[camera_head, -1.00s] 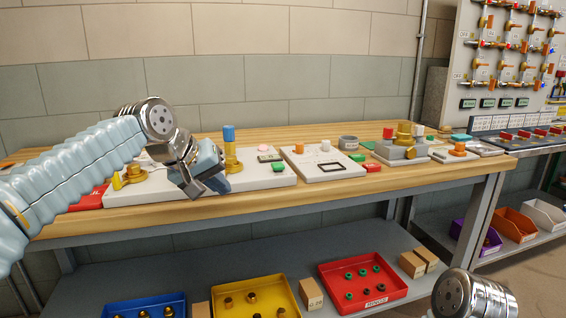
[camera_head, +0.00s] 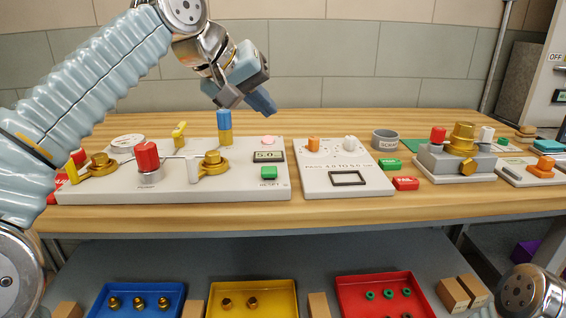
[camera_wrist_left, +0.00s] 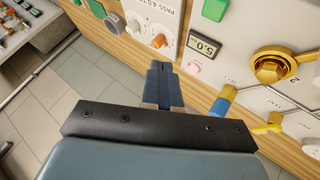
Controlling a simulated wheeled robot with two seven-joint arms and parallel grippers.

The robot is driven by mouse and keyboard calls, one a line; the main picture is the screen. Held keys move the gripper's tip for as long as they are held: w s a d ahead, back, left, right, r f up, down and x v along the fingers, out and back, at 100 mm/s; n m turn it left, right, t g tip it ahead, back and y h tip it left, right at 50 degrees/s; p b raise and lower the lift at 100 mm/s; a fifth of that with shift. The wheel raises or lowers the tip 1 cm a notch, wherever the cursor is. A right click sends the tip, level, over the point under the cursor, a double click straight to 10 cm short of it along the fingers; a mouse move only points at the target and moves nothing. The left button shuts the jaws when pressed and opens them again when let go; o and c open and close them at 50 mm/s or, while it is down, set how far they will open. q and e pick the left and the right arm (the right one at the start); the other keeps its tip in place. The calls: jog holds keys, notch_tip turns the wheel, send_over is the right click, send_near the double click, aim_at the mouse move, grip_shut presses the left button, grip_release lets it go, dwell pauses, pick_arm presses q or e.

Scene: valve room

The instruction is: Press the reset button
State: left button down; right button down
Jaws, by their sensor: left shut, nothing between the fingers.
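The reset button is a green block (camera_head: 269,172) with the label RESET under it, at the right front of a pale panel (camera_head: 240,190) on the bench. It also shows at the top of the left wrist view (camera_wrist_left: 215,9). A display reading 5.0 (camera_head: 268,156) and a pink button (camera_head: 269,140) lie behind it. My left gripper (camera_head: 263,102) is shut and empty, held in the air above the panel's back, clear of the button. Its closed fingers (camera_wrist_left: 163,78) show in the wrist view. My right gripper is out of view.
A blue-topped brass post (camera_head: 224,126) stands just below my left gripper. A red knob (camera_head: 147,158) and brass valves are further left. A second panel (camera_head: 340,165) with orange and white knobs stands to the right. Bare wood lies along the bench's front edge.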

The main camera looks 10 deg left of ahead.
aim_at(265, 171)
pick_arm(q)
jog(key=shift+f, duration=0.15)
notch_tip(265, 171, down, 4)
jog(key=shift+s+a, duration=0.1)
notch_tip(265, 171, down, 3)
jog(key=shift+r+b, duration=0.1)
jog(key=shift+b, duration=1.05)
jog(key=shift+f+b, duration=0.7)
jog(key=shift+f, duration=0.2)
dwell(0.5)
jog(key=shift+f, duration=0.4)
